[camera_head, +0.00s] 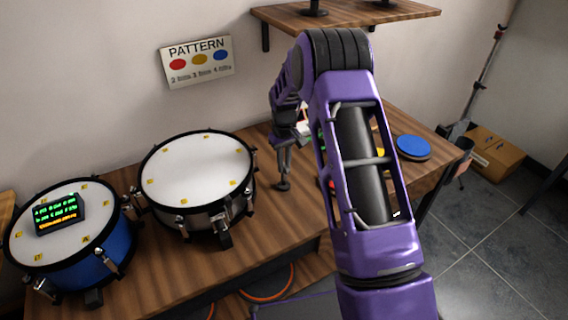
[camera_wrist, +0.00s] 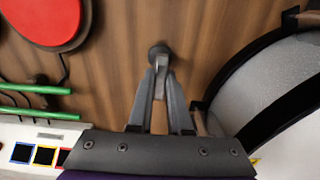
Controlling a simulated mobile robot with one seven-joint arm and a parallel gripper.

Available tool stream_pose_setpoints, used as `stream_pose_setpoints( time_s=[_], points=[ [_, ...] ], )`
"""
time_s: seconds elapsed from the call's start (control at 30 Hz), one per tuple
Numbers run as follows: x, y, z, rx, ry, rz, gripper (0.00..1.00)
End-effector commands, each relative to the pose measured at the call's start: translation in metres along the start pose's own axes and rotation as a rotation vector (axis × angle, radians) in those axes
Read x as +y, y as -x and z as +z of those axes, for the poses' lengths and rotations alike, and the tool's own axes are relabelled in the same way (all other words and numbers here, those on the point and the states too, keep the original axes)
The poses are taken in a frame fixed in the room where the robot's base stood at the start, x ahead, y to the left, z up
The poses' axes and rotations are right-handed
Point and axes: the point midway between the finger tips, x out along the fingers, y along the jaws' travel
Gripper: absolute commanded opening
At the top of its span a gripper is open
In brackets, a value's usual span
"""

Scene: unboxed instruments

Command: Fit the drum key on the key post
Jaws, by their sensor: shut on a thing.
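My gripper (camera_head: 284,158) points down over the wooden table, just right of the white drum. In the wrist view my gripper (camera_wrist: 161,74) has its two grey fingers close together at the tips, shut on a small grey metal piece that seems to be the drum key (camera_wrist: 165,65). The fingers hide most of it. A dark round foot, apparently of the key post (camera_wrist: 158,49), shows right at the fingertips; in the head view it stands on the table (camera_head: 284,185) below the fingers. I cannot tell whether key and post touch.
The white drum (camera_head: 197,170) stands close left of my gripper; its rim (camera_wrist: 255,65) fills the right of the wrist view. A blue drum (camera_head: 100,252) is farther left. A red pad (camera_wrist: 42,18) and green sticks (camera_wrist: 35,90) lie on the other side. A blue pad (camera_head: 412,147) is at right.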

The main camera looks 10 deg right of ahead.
Motion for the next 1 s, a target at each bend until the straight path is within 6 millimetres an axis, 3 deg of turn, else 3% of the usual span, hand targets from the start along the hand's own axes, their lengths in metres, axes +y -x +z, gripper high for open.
stream_pose_setpoints(
  time_s=[0.3, 0.33, 0.53, 0.83, 1.0],
  points=[
    [0.0, 0.002, 0.0, 0.0, 0.0, 0.0, 0.0],
    [0.0, 0.002, 0.0, 0.0, 0.0, 0.0, 0.18],
    [0.0, 0.002, 0.0, 0.0, 0.0, 0.0, 0.52],
    [0.0, 0.004, 0.0, 0.0, 0.0, 0.0, 0.52],
    [0.0, 0.022, -0.001, 0.003, 0.0, 0.001, 0.52]
  ],
)
